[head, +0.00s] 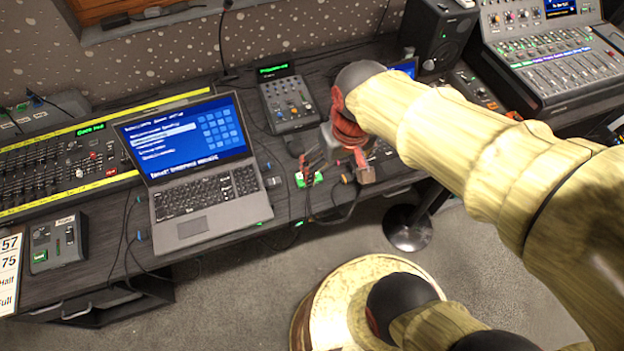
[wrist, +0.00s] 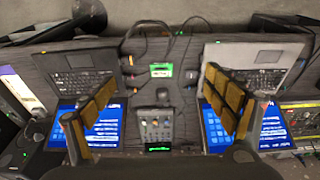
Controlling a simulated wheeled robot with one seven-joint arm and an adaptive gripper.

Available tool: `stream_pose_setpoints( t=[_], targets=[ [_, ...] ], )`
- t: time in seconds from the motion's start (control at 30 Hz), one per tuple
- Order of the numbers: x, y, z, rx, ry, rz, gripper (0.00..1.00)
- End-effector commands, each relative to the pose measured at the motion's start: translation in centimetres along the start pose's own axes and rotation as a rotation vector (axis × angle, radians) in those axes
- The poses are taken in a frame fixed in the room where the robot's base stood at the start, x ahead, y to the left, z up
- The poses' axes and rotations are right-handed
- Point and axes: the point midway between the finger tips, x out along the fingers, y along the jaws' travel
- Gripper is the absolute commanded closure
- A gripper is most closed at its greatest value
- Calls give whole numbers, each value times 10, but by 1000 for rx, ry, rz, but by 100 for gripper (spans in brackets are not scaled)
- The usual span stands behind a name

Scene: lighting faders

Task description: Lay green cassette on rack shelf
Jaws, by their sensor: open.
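The green cassette (head: 312,179) lies on the dark desk near its front edge, to the right of the laptop. In the wrist view the cassette (wrist: 161,71) is small and lies between and beyond my fingers. My gripper (head: 338,172) is above the desk beside the cassette. In the wrist view my gripper (wrist: 160,82) is open, its padded fingers wide apart with nothing between them at the tips. I cannot make out a rack shelf for certain in either view.
A laptop (head: 190,160) stands open on the desk, with a fader console (head: 50,165) behind it to the left. A small mixer (head: 289,101) stands behind the cassette. Cables (wrist: 183,50) run beside the cassette. A speaker (head: 440,38) and a large mixer (head: 555,65) are at right.

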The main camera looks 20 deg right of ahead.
Motion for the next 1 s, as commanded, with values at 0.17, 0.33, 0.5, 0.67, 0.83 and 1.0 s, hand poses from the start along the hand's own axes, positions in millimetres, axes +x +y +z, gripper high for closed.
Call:
stream_pose_setpoints(
  t=[0.17, 0.33, 0.5, 0.67, 0.83, 1.0],
  targets=[
    [113, 0, -33, -1, -164, 0, 14],
    [219, -1, -64, 0, -263, 0, 14],
    [269, -1, -96, 1, -263, 0, 14],
    [267, -1, -129, 1, -203, 0, 14],
    [281, -1, -130, 2, -192, 0, 14],
    [294, 0, -127, 2, -191, 0, 14]
  ],
)
